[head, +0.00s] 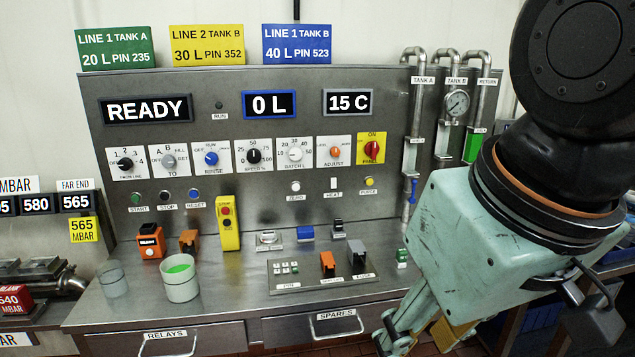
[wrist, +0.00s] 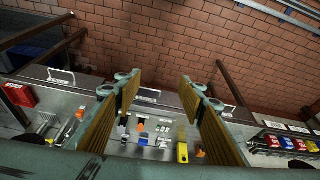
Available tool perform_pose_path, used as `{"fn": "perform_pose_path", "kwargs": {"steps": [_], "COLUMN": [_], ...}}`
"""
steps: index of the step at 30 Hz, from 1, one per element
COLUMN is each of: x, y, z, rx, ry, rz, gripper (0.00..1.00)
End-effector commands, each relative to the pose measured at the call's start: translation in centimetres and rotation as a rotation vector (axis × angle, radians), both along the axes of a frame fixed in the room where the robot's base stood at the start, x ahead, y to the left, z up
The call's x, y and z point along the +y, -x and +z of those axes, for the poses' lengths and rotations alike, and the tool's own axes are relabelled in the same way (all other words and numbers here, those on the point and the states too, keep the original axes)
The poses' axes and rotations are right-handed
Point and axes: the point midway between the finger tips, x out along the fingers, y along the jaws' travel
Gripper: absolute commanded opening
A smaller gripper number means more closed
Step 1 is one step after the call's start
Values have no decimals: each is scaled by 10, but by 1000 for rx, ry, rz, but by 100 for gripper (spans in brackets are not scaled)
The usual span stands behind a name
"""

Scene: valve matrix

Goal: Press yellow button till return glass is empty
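A small round yellow button (head: 370,182), with a small label below it, is on the upright steel panel (head: 430,110), right of the white HEAT switch. The return glass (head: 472,147) is the rightmost of the sight tubes, under the RETURN label. Green fills its visible part; my arm is close beside it. My gripper (head: 420,338) is at the lower right, in front of the bench and well away from the button. In the wrist view my gripper (wrist: 158,84) has its two fingers wide apart with nothing between them. The button cannot be made out there.
A cup of green liquid (head: 180,283) and a clear glass (head: 113,282) stand at the bench's left. A yellow box with buttons (head: 228,223) stands by the panel. Relays and a keypad (head: 287,268) sit on the bench top. The display reads READY, 0 L, 15 C.

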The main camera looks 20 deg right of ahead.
Motion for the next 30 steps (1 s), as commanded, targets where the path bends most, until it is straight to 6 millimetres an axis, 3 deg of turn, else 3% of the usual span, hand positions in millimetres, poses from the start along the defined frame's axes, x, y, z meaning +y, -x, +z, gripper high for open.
{"fn": "perform_pose_path", "kwargs": {"steps": [2,14,30], "x": [0,0,0], "y": [0,0,0], "z": [0,0,0], "rx": [0,0,0], "ry": [0,0,0], "rz": [0,0,0], "gripper": [36,0,0]}}
